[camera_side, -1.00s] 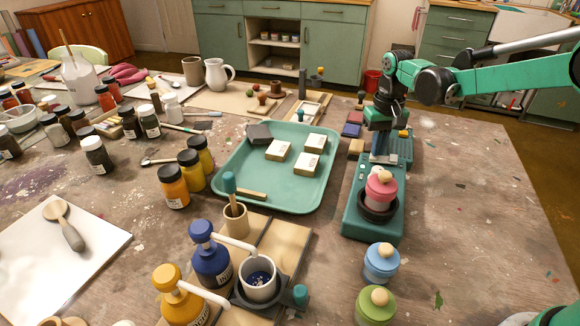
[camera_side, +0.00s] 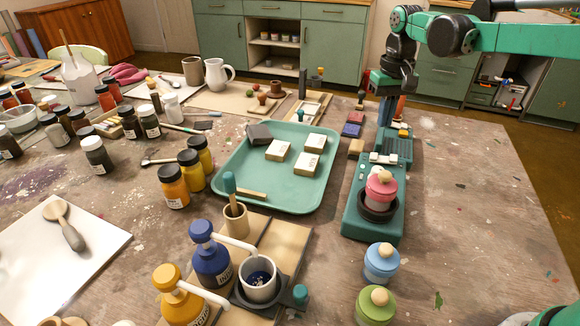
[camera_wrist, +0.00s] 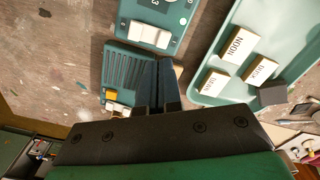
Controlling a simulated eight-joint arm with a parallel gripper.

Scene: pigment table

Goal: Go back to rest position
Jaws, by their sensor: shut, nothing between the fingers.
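My gripper (camera_side: 386,113) is shut and empty, pointing down above the far end of a teal device (camera_side: 352,217) at the right of the table. In the wrist view its dark fingers (camera_wrist: 158,84) lie together, with nothing between them. They overlap the ribbed teal pad (camera_wrist: 119,66) in that view. White buttons on the device (camera_wrist: 143,35) show beyond the fingertips. A pink jar with a knobbed lid (camera_side: 381,188) stands upright in a dark ring at the near end of the device.
A teal tray (camera_side: 228,178) with several labelled blocks lies left of the device. Blue (camera_side: 381,262) and green (camera_side: 375,305) lidded jars stand in front of it. Pump bottles (camera_side: 210,255) and a metal cup (camera_side: 257,279) stand at front centre. The table's right side is clear.

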